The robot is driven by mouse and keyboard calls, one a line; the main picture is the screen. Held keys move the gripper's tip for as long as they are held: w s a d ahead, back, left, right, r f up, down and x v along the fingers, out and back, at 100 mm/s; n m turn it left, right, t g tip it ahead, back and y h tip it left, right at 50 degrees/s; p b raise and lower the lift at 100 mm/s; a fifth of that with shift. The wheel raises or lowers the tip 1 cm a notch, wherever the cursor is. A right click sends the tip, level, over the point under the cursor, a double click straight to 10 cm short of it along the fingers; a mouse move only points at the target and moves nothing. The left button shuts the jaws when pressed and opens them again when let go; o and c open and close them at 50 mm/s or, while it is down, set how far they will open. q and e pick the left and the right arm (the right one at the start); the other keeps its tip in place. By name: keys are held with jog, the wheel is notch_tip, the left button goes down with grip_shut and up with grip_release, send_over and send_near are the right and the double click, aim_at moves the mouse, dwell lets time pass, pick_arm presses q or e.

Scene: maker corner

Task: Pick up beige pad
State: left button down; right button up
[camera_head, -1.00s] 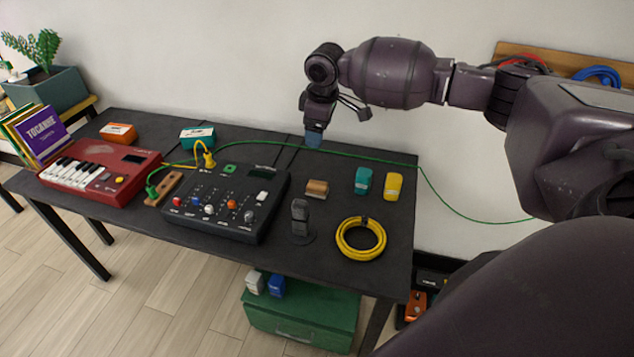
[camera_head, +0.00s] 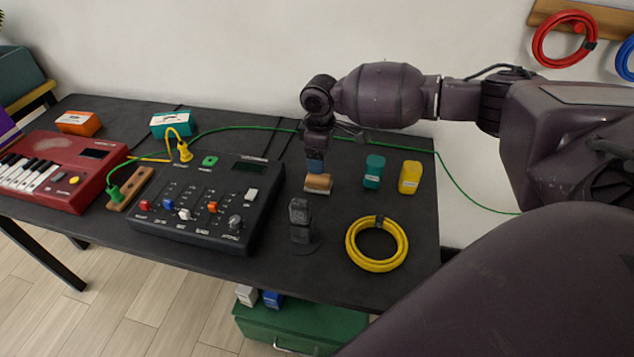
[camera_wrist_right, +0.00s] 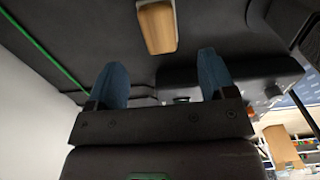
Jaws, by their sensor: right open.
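The beige pad (camera_head: 318,184) is a small tan block with a brown-orange top, lying on the black table. In the right wrist view the pad (camera_wrist_right: 157,27) shows at the top middle, beyond the fingertips. My right gripper (camera_head: 316,165) hangs just above and behind the pad in the head view, and its blue fingertips overlap the pad's far edge there. In the wrist view the right gripper (camera_wrist_right: 163,75) has its two blue fingers spread apart with nothing between them. My left gripper is not in view.
Right of the pad stand a teal block (camera_head: 373,171) and a yellow block (camera_head: 410,177). In front are a dark upright device (camera_head: 300,221) and a yellow cable coil (camera_head: 400,258). A black mixer (camera_head: 200,240) is to the left. A green cable (camera_head: 250,130) runs behind.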

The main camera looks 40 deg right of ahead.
aim_at(319, 177)
jog(key=f+b, duration=0.1)
jog(key=f, duration=0.7)
jog(key=shift+w+f+b, duration=0.2)
jog(key=shift+f+b, duration=0.05)
jog(key=shift+b, duration=0.15)
jog(key=shift+r, duration=0.1)
jog(key=shift+c, duration=0.4)
jog(key=c, duration=0.9)
